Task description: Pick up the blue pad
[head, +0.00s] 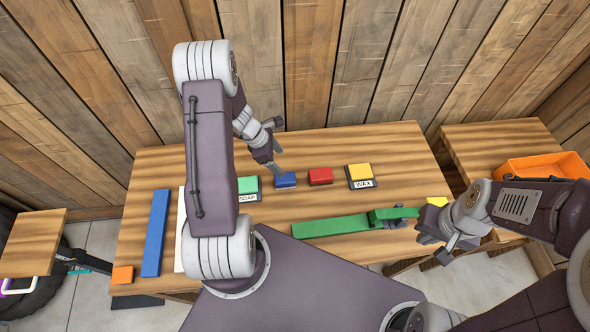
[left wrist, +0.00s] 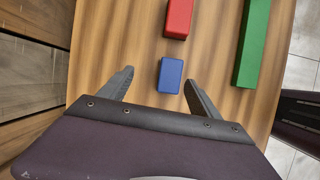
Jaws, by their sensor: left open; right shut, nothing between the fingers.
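The blue pad (head: 285,180) is a small blue block lying on the wooden table (head: 300,150), left of the red block. My left gripper (head: 275,160) is just behind and above it in the head view. In the left wrist view the blue pad (left wrist: 170,75) lies between and slightly beyond the two open fingers (left wrist: 158,84), nearer the right finger, with nothing gripped. My right gripper (head: 446,250) is shut and empty at the table's right front edge, well away from the pad.
A red block (head: 320,176) lies close right of the pad. A yellow block (head: 359,171) sits by a WAX label (head: 364,184), and a green block (head: 248,185) by a SOAP label (head: 247,197). A long green bar (head: 330,226) lies in front, a long blue bar (head: 156,232) at left.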

